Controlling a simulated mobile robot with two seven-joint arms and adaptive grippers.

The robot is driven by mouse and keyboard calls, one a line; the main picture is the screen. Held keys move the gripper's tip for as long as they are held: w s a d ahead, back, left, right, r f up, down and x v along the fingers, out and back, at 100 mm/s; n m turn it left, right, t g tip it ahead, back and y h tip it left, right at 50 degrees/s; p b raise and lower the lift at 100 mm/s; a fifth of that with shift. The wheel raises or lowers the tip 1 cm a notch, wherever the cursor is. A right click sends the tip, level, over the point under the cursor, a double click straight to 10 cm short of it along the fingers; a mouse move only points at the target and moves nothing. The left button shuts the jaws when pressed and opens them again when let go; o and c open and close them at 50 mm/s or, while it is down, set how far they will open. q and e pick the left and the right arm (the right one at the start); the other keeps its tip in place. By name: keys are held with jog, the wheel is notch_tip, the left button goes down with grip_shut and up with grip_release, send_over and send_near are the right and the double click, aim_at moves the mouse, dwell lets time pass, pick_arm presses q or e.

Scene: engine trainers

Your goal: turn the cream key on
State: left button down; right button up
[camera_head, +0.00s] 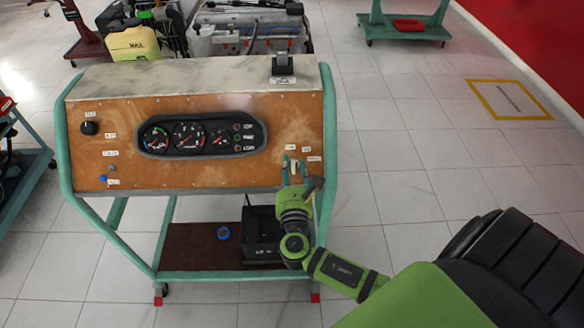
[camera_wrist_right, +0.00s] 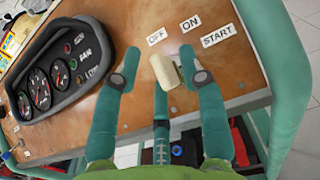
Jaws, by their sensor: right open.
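The cream key (camera_wrist_right: 165,72) sits on the brown wooden panel (camera_head: 200,108) of the engine trainer, near its right end. In the wrist view, its long side tilts up and slightly left, towards the OFF label (camera_wrist_right: 156,36). The ON label (camera_wrist_right: 191,24) and START label (camera_wrist_right: 217,36) are to the right of OFF. My right gripper (camera_head: 294,171) is at the panel, its fingers spread on either side of the key. A gap shows between the left finger and the key; contact on the right side is unclear. My left gripper is out of view.
The gauge cluster (camera_head: 203,136) is left of the key. A black knob (camera_head: 89,128) and blue button (camera_head: 103,178) are at the panel's far left. The trainer's green tube frame (camera_head: 329,130) runs close to the key's right. Open floor lies to the right.

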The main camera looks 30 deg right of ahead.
grip_shut()
jog(key=shift+f+m+h, duration=0.1)
jog(key=shift+m+h, duration=0.2)
jog(key=shift+m, duration=0.1)
jog(key=m+g+h, duration=0.1)
jog(key=m, duration=0.1)
jog(key=m+g+h+b, duration=0.1)
jog(key=m, duration=0.1)
jog(key=shift+w+a+g, duration=0.1)
jog(key=shift+w+g, duration=0.05)
jog(key=shift+g, duration=0.15)
jog(key=shift+w+r+m+g+h+b, duration=0.15)
jog(key=shift+m+g+h, duration=0.3)
jog(key=shift+m, duration=0.5)
jog(key=shift+s+m+g+h+b, duration=0.1)
jog(key=shift+m+g+h+b, duration=0.2)
jog(key=shift+m+g, duration=0.5)
jog(key=shift+w+r+m+g+h+b, duration=0.15)
jog(key=shift+m+g+h, duration=0.25)
jog(key=shift+m, duration=0.65)
jog(key=shift+s+m+g, duration=0.1)
jog(key=shift+m+g, duration=0.15)
jog(key=shift+m, duration=0.05)
grip_release()
